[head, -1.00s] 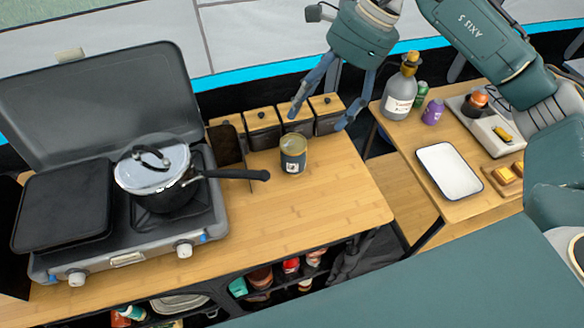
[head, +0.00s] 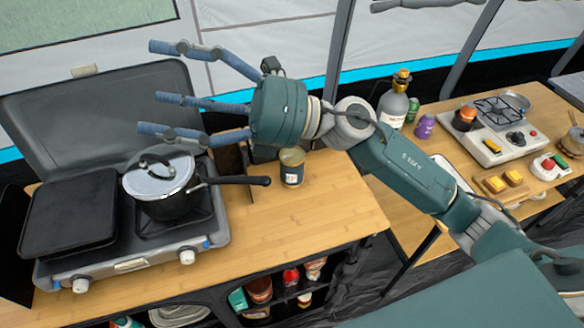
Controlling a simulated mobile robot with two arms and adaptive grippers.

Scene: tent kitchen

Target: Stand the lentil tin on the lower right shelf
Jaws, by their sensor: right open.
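A dark tin with a gold lid and a pale label (head: 292,168) stands upright on the bamboo counter (head: 300,220), right of the pot handle. I take it for the lentil tin; its label is too small to read. My right gripper (head: 160,90) is open and empty, its fingers spread and pointing left above the stove's raised lid, up and left of the tin and apart from it. My left gripper is not in view. Shelves under the counter show only in part, with jars and bottles (head: 258,290); the lower right shelf cannot be made out clearly.
A lidded pot (head: 160,185) stands on the camp stove (head: 130,262), its handle reaching toward the tin. Canisters behind the tin are mostly hidden by my right arm. A side table holds a bottle (head: 394,105) and a small burner (head: 490,140). The counter's front right is clear.

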